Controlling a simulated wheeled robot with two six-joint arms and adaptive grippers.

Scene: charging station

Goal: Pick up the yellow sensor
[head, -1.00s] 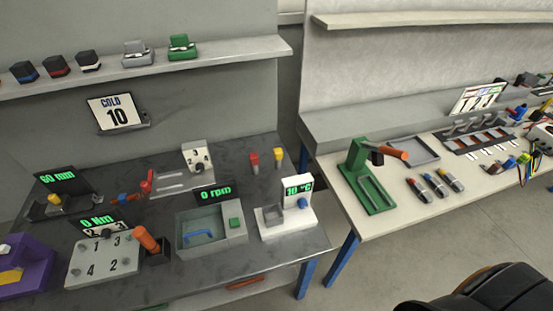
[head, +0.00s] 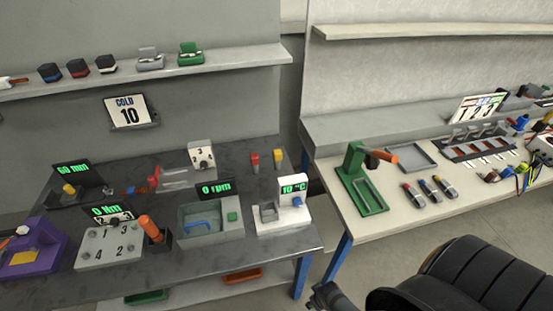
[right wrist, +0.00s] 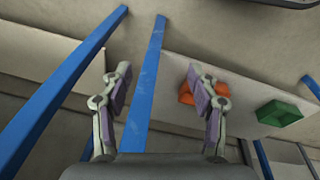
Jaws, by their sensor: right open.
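In the head view, a small upright yellow piece (head: 279,155), likely the yellow sensor, stands at the back right of the dark table, just right of a similar red piece (head: 254,161). Another yellow piece (head: 69,190) sits on the device reading 60 mm at the left. In the right wrist view, my right gripper (right wrist: 159,72) is open and empty, fingers apart, with a blue table leg (right wrist: 145,85) beyond them. The yellow piece is not visible in that view. My left gripper is not in view.
The white device reading 10 °C (head: 290,205) stands in front of the red and yellow pieces. An orange bin (head: 242,275) and a green bin (head: 147,297) lie on the lower shelf. A large black rounded shape (head: 470,270) fills the lower right.

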